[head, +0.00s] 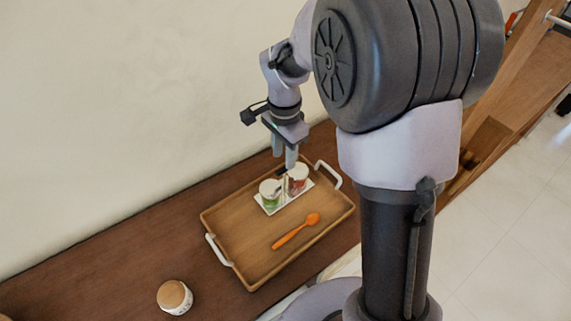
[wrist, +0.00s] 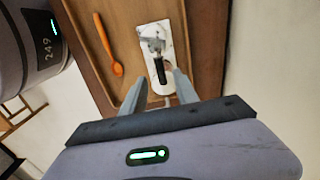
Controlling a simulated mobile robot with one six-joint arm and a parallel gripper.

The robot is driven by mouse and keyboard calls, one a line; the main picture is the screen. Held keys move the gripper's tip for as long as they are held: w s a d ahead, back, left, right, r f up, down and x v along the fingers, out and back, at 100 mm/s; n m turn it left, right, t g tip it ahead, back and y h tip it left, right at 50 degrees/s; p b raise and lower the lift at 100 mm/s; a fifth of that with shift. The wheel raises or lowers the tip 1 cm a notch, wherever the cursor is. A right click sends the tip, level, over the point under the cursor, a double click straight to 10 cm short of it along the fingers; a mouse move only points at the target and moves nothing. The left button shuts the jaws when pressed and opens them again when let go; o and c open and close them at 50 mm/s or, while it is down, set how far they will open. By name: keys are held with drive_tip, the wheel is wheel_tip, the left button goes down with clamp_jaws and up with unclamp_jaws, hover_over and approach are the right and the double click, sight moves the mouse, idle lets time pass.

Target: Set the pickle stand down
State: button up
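The pickle stand is a white base (head: 270,208) with two white-lidded jars, one green below (head: 270,190) and one reddish (head: 298,176). It stands upright in the wooden tray (head: 240,250), near its back edge. In the wrist view the white base (wrist: 176,40) and a dark upright handle (wrist: 161,70) show ahead of my fingers. My gripper (head: 284,164) is just above and behind the stand, pointing down. Its two fingers (wrist: 158,78) are apart, with visible gaps on both sides of the handle, and hold nothing that I can see.
An orange spoon (head: 296,232) lies in the tray in front of the stand. The tray has white end handles (head: 217,250). A lidded jar (head: 174,297) stands on the brown counter (head: 110,265) at the left. The wall (head: 120,100) rises behind the counter.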

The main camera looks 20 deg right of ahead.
drive_tip(key=s+a+r+n+t+y, duration=0.1)
drive_tip(key=s+a+r+n+t, duration=0.2)
drive_tip(key=s+r, duration=0.8)
drive_tip(key=s+r+n+t+y, duration=0.1)
drive_tip(key=s+r+n+t, duration=0.1)
drive_tip(key=s+n, duration=0.4)
drive_tip(key=s+r, duration=0.1)
drive_tip(key=s, duration=0.3)
drive_tip(key=shift+a+t, duration=0.25)
drive_tip(key=shift+t, duration=0.05)
